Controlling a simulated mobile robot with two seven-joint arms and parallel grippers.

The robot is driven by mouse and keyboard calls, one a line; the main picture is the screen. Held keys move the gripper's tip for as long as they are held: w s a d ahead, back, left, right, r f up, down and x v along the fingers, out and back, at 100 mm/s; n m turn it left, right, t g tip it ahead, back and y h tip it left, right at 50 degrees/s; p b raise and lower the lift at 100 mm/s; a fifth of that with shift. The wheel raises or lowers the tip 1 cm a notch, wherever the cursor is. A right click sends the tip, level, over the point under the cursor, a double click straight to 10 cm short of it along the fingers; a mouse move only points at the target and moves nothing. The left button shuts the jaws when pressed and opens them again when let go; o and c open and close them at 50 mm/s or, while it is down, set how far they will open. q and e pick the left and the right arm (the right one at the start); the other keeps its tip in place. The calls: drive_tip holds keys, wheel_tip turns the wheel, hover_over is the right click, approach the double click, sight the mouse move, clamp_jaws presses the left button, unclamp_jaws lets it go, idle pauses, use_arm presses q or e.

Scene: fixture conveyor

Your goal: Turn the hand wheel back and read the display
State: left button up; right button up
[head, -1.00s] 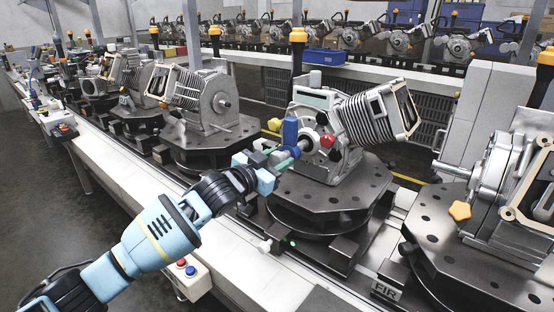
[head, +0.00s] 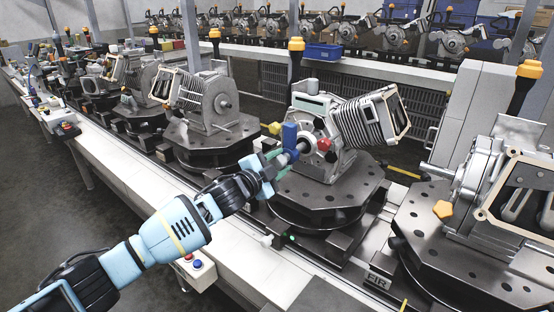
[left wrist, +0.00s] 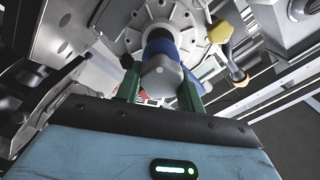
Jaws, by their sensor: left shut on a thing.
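The hand wheel stands on the near face of the grey machine in the middle of the head view. Its coloured parts are a blue block (head: 289,135), a red knob (head: 324,144) and a yellow knob (head: 274,128). My left gripper (head: 280,160) is at the wheel's near side. In the left wrist view its green fingers (left wrist: 160,88) are shut on a rounded grey knob (left wrist: 160,75), with a blue part behind it. A pale panel (head: 308,103), perhaps the display, sits on top of the machine; I cannot read it. My right gripper is not in view.
The machine stands on a dark round-based plate (head: 325,200). Another machine (head: 485,185) is close on the right, and more stand in a row on the left. A button box (head: 192,268) is at the near edge of the line. Open floor lies at the left.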

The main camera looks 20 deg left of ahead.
use_arm(q)
drive_tip(key=m+p, duration=0.1)
drive_tip(key=m, duration=0.2)
drive_tip(key=shift+m, duration=0.4)
drive_tip(key=m, duration=0.2)
drive_tip(key=shift+m+p, duration=0.3)
drive_tip(key=m, duration=0.2)
drive_tip(key=shift+f+m, duration=0.1)
drive_tip(key=shift+m, duration=0.3)
drive_tip(key=m+p, duration=0.1)
drive_tip(key=m, duration=0.2)
drive_tip(key=shift+f+m, duration=0.1)
drive_tip(key=shift+m, duration=0.2)
drive_tip(key=m, duration=0.3)
drive_tip(key=shift+a+m, duration=0.1)
drive_tip(key=shift+m, duration=0.2)
drive_tip(key=m, duration=0.3)
drive_tip(key=shift+a+f+m, duration=0.1)
drive_tip(key=shift+m, duration=0.2)
drive_tip(key=m, duration=0.4)
drive_tip(key=shift+w, duration=0.1)
drive_tip(key=shift+a+m+p, duration=0.1)
drive_tip(key=shift+m+p, duration=0.25)
drive_tip(key=shift+m, duration=1.45)
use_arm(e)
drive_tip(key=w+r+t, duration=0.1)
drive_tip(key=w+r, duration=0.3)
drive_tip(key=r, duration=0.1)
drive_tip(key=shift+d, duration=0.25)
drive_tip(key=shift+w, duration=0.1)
